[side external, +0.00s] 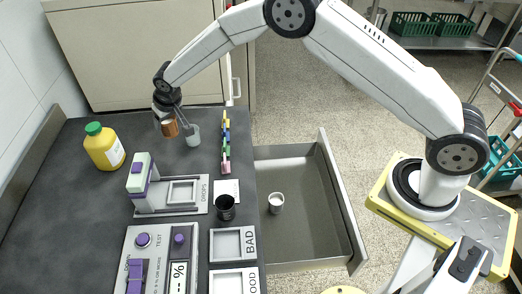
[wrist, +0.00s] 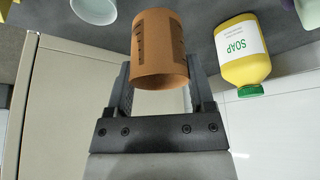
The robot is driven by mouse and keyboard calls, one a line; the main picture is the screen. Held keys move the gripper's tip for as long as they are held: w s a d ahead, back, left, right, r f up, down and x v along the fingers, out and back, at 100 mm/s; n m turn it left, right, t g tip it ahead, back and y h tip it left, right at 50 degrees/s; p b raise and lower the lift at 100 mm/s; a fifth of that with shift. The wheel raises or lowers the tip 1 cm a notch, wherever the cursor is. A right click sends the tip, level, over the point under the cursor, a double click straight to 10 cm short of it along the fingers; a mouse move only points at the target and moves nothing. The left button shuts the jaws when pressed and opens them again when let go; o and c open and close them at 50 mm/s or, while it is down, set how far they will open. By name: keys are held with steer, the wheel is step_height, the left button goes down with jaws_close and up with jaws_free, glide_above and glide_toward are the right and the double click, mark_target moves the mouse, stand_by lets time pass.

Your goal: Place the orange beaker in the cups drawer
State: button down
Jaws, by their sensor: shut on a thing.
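The orange beaker (side external: 169,128) is at the back of the dark counter in the side external view, held in my gripper (side external: 166,117). In the wrist view the orange beaker (wrist: 158,50) sits between the two fingers of my gripper (wrist: 160,88), which are shut on it. I cannot tell whether it touches the counter. An open grey drawer (side external: 318,215) extends right of the counter, with a white cup (side external: 276,203) standing inside it. I take it as the cups drawer.
A pale cup (side external: 193,135) is close to the right of the beaker. A yellow soap bottle (side external: 104,148) stands left. Colored blocks (side external: 226,140), a black cup (side external: 225,207), a drops device (side external: 165,195) and a button panel (side external: 150,265) occupy the counter. The drawer has free room.

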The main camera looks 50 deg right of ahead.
steer(key=s+d+r, duration=0.1)
steer(key=s+r, duration=0.2)
steer(key=s, duration=0.4)
steer(key=shift+s+d+r, duration=0.15)
steer(key=shift+d+r, duration=0.05)
steer(key=shift+d, duration=0.05)
steer(key=shift+s, duration=0.1)
stand_by(0.5)
steer(key=s+d, duration=1.1)
steer(key=s, duration=0.2)
steer(key=s+a+f+n+y, duration=0.1)
steer(key=s+a+f+n, duration=0.1)
steer(key=s+f, duration=1.7)
steer(key=shift+s+a+f+n, duration=0.2)
steer(key=shift+s+a+n, duration=0.1)
steer(key=shift+s+a, duration=0.4)
steer(key=shift+w+f, duration=0.1)
steer(key=shift+f, duration=0.05)
